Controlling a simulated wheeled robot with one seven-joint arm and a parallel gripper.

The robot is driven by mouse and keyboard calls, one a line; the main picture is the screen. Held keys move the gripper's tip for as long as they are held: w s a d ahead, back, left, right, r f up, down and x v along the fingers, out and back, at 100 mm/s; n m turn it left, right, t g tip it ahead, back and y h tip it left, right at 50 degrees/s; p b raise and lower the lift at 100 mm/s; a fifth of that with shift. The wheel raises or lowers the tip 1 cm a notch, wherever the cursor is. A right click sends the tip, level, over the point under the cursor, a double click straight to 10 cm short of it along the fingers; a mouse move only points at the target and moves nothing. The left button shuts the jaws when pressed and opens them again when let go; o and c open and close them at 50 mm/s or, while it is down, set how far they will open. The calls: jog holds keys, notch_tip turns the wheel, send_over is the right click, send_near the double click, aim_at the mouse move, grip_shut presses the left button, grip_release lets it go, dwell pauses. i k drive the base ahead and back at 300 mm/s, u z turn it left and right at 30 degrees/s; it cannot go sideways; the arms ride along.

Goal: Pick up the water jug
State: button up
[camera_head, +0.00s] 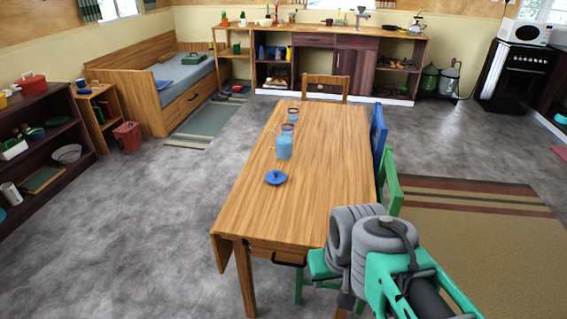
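The wooden table (315,155) stands in the middle of the view. A translucent blue jug-like vessel (284,148) stands upright on it, left of the table's centre line. Behind it are one or two smaller blue glass items (293,114), partly overlapped and too small to tell apart clearly. A flat blue lid-like disc with a knob (275,177) lies nearer to me on the table. My grey and green arm is at the lower right, over the near right corner of the table and apart from the vessel. My gripper's fingers do not show.
A blue chair (378,130) and a green chair (391,182) stand along the table's right side, a wooden chair (325,86) at its far end. Grey floor (160,230) is open on the left, before a dark shelf (60,150). A rug (470,235) lies right.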

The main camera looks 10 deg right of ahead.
aim_at(279, 142)
jog(key=u, duration=1.45)
jog(key=i, duration=0.9)
jog(key=u, duration=0.4)
jog(key=i, duration=0.9)
jog(key=z, duration=0.95)
jog(key=i, duration=1)
jog(key=z, duration=0.9)
